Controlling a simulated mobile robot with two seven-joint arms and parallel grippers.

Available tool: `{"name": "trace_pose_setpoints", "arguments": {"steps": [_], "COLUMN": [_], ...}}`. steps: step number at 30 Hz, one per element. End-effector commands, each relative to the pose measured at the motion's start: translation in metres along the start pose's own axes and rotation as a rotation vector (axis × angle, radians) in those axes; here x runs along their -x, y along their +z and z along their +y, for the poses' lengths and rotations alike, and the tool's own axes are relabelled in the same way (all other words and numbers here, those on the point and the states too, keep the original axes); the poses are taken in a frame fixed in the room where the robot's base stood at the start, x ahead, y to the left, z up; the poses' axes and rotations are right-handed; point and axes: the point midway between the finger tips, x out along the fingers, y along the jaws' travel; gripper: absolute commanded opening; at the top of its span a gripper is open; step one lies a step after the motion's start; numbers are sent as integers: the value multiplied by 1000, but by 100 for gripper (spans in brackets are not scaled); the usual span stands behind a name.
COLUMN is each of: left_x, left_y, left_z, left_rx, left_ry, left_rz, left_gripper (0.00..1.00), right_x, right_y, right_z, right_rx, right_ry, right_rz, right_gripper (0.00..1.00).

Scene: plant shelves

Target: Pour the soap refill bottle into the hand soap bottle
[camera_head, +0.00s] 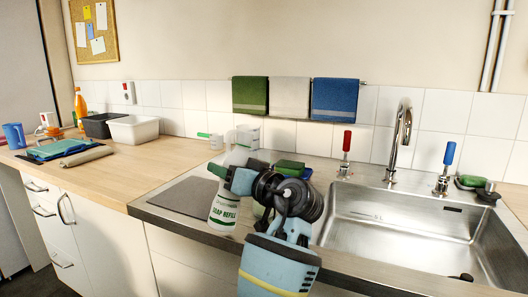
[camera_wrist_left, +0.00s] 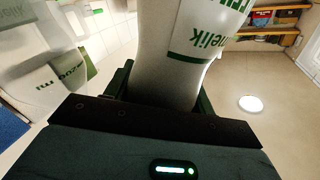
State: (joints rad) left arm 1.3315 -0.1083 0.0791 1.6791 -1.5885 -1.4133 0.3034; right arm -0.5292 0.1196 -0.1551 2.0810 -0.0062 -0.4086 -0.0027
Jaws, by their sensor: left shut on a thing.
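The soap refill bottle (camera_head: 223,211) is white with a green label and stands out in front of the sink counter in the head view, leaning slightly. My left gripper (camera_head: 230,177) is shut on it, with a green finger showing on its left side. In the left wrist view the held bottle (camera_wrist_left: 182,50) fills the middle, between the dark green fingers. In the head view my arm and the refill bottle largely hide that area. My right gripper is not in view.
The steel sink (camera_head: 400,225) with a tap (camera_head: 402,135) lies to the right. Green sponges (camera_head: 290,168) lie behind my arm. A dark mat (camera_head: 180,199) lies left of the bottle. The wooden counter (camera_head: 160,160) has free room; trays (camera_head: 133,130) stand farther left.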

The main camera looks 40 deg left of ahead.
Motion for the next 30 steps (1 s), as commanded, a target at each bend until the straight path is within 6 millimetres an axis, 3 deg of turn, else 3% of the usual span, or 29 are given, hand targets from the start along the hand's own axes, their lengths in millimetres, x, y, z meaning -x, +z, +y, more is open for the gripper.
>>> {"name": "trace_pose_setpoints", "arguments": {"steps": [15,30], "left_x": [0,0], "left_y": [6,-14], "left_z": [6,-15], "left_rx": [-257,-505], "left_ry": [-2,-3], "left_rz": [2,2], "left_gripper": [20,20], "right_x": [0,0], "right_y": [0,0], "right_z": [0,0], "right_rx": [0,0], "right_ry": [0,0], "right_rz": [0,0], "right_gripper": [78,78]}}
